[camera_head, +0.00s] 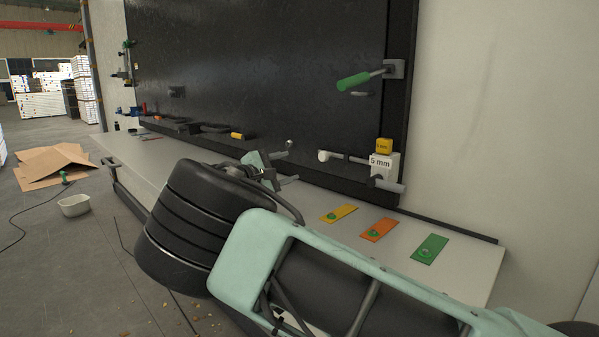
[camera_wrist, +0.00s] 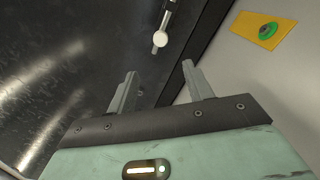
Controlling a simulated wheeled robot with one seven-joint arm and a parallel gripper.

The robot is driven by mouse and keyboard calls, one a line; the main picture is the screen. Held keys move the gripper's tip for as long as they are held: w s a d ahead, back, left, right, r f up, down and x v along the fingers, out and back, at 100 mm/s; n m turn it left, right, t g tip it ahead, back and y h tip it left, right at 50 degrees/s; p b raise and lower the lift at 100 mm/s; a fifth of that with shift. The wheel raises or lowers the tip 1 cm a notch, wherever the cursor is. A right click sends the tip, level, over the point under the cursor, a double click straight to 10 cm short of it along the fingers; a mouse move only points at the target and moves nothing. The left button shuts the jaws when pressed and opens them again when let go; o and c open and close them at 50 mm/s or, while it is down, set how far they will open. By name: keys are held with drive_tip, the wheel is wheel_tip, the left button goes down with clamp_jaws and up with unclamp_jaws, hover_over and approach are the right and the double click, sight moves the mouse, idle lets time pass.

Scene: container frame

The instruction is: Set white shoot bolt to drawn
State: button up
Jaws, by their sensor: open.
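The white shoot bolt (camera_head: 324,156) shows as a white knob on a grey rod low on the dark panel (camera_head: 270,70). The rod runs right towards a white block marked 5 mm (camera_head: 386,163). In the wrist view the white knob (camera_wrist: 160,39) is just beyond the fingertips, roughly centred between them. My gripper (camera_head: 290,163) is open and empty, left of the knob and apart from it. Its two fingers also show in the wrist view (camera_wrist: 160,72). How far the rod reaches into its guides is hard to tell.
A green-handled lever (camera_head: 353,82) juts out above the bolt. A yellow-ended handle (camera_head: 237,136) is to the left. A yellow cube (camera_head: 384,145) sits on the white block. Yellow (camera_head: 339,213), orange (camera_head: 380,230) and green (camera_head: 429,249) plates lie on the pale ledge (camera_head: 465,262).

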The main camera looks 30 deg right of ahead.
drive_tip(key=shift+v, duration=1.1)
